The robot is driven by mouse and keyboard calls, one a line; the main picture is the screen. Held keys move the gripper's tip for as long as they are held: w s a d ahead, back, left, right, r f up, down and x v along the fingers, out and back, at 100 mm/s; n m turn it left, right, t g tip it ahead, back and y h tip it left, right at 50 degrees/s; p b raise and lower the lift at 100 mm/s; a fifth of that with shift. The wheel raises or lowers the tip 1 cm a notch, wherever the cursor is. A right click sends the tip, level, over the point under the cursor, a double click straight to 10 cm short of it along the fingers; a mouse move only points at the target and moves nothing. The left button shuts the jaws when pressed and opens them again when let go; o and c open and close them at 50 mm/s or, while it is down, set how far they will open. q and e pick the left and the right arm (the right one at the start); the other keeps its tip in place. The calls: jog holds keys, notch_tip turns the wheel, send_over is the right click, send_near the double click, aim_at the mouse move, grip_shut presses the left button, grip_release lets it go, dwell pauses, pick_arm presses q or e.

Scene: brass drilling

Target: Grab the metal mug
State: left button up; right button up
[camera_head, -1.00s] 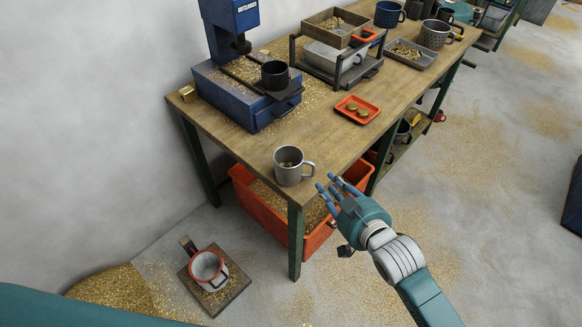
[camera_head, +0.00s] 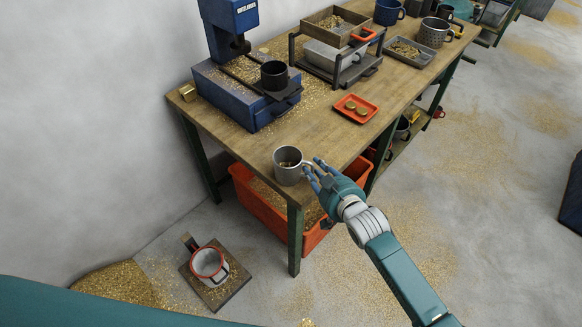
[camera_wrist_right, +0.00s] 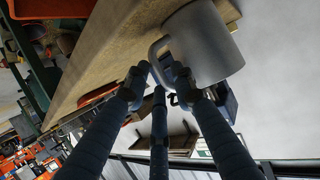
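The metal mug (camera_head: 287,168) is plain grey and stands upright near the front corner of the workbench, with brass bits inside and its handle to the right. My right gripper (camera_head: 312,172) is at the handle side of the mug, its fingers spread. In the right wrist view the grey mug (camera_wrist_right: 205,45) fills the upper right, and the fingertips of my right gripper (camera_wrist_right: 158,78) are around its handle, apart from each other. Whether they touch the handle is unclear. My left gripper is not in view; only a teal part of mine shows at the lower left.
The wooden workbench (camera_head: 225,127) carries a blue drill press (camera_head: 228,92) with a black mug (camera_head: 274,75), and an orange tray (camera_head: 356,108) with brass pieces. An orange bin (camera_head: 262,203) stands below. A white red-rimmed mug (camera_head: 208,263) sits on a floor board.

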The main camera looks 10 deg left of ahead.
grip_shut()
jog(key=shift+r, duration=0.25)
